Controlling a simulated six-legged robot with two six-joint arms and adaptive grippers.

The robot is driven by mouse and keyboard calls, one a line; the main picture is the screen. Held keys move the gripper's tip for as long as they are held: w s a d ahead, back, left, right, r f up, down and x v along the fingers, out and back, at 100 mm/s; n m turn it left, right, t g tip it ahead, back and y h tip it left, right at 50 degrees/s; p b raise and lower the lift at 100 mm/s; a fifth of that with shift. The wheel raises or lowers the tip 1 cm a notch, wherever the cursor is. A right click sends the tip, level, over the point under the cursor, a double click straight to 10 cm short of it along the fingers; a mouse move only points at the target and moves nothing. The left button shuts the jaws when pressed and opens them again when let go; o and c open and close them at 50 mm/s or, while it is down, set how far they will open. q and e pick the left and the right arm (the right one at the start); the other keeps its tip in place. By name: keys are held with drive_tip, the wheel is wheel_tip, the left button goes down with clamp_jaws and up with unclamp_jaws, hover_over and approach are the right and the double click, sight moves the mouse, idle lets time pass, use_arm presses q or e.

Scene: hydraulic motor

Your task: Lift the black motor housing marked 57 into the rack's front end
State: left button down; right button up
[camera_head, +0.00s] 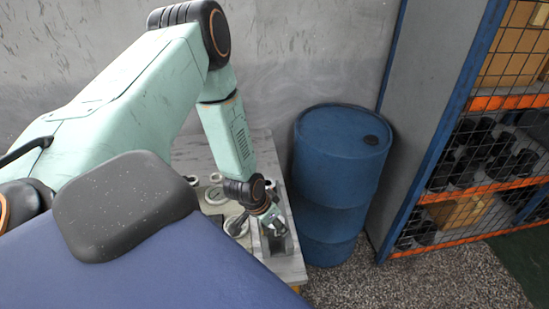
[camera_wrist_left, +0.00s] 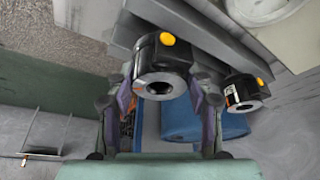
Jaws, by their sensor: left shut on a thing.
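My left gripper (camera_head: 268,216) reaches down to the bench top in the head view. In the left wrist view its two fingers (camera_wrist_left: 161,92) are shut on a black motor housing (camera_wrist_left: 160,56) with a round bore and an orange dot. No number is readable on the housing. A grey rack (camera_wrist_left: 212,38) with long rails runs behind the held housing; whether the two touch cannot be told. A second black housing (camera_wrist_left: 243,92) with an orange dot and a pale label is at the rack's right part. In the head view the rack (camera_head: 275,243) is small and partly hidden by the gripper. My right gripper is out of view.
The bench (camera_head: 287,268) carries several round pale parts (camera_head: 236,226) left of the gripper. A blue barrel (camera_head: 340,175) stands close to the bench's right side. A caged shelf unit (camera_head: 470,160) stands further right. Speckled floor (camera_head: 440,275) is clear between.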

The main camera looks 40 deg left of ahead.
use_arm(q)
drive_tip(key=shift+f, duration=0.15)
drive_tip(key=shift+f+b, duration=0.3)
drive_tip(key=shift+b, duration=0.1)
idle(0.4)
drive_tip(key=shift+c, duration=2.3)
unclamp_jaws()
drive_tip(key=shift+o, duration=0.4)
drive_tip(key=shift+s, duration=0.1)
drive_tip(key=o, duration=0.3)
